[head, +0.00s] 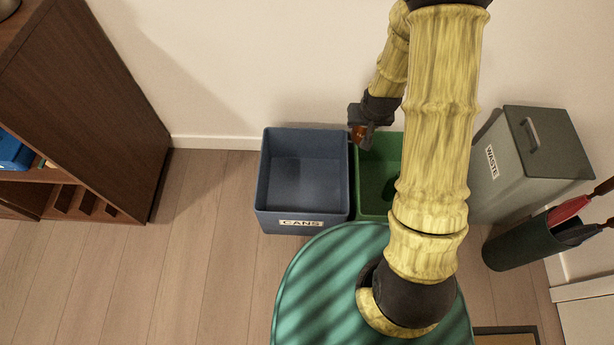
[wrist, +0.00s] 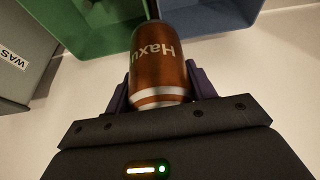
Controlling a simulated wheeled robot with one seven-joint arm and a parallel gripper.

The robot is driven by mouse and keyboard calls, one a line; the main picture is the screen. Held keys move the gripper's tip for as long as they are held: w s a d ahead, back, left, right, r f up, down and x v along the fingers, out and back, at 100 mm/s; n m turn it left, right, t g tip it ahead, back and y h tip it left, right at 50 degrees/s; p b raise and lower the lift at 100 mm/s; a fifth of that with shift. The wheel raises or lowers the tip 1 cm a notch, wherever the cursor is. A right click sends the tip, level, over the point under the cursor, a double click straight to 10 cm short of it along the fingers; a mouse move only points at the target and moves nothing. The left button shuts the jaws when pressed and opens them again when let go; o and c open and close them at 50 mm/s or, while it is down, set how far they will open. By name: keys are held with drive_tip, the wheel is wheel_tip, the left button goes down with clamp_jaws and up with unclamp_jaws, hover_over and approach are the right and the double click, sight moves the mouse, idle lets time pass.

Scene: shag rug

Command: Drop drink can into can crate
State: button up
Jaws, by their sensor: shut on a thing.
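A brown drink can (wrist: 160,65) with pale lettering and a light band is held between the fingers of my gripper (wrist: 158,88) in the wrist view. In the head view my gripper (head: 361,130) is above the back of the green crate, near its left side, and the can (head: 359,133) shows as a small brown patch. The blue can crate (head: 303,222), labelled CANS, stands just left of the green crate and looks empty. Its corner also shows at the top right of the wrist view (wrist: 215,15).
The green crate (head: 370,204) is partly hidden by my arm. A grey lidded WASTE bin (head: 530,160) stands to the right, with a dark green umbrella stand (head: 520,246) before it. A brown shelf (head: 100,100) is at left. Floor (head: 200,220) between shelf and crates is clear.

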drive_tip(key=shift+w, duration=0.4)
drive_tip(key=w+a+f+n+b, duration=0.1)
drive_tip(key=a+f+b, duration=0.6)
drive_tip(key=f, duration=0.3)
drive_tip(key=w+a+f+n+y+b, duration=0.1)
drive_tip(key=a+f+b, duration=0.7)
drive_tip(key=f, duration=0.3)
drive_tip(key=shift+w+a+f+n+b, duration=0.2)
drive_tip(key=shift+w+a+n+b, duration=0.1)
drive_tip(key=shift+b, duration=0.25)
wheel_tip(320, 180, down, 6)
drive_tip(key=b, duration=0.6)
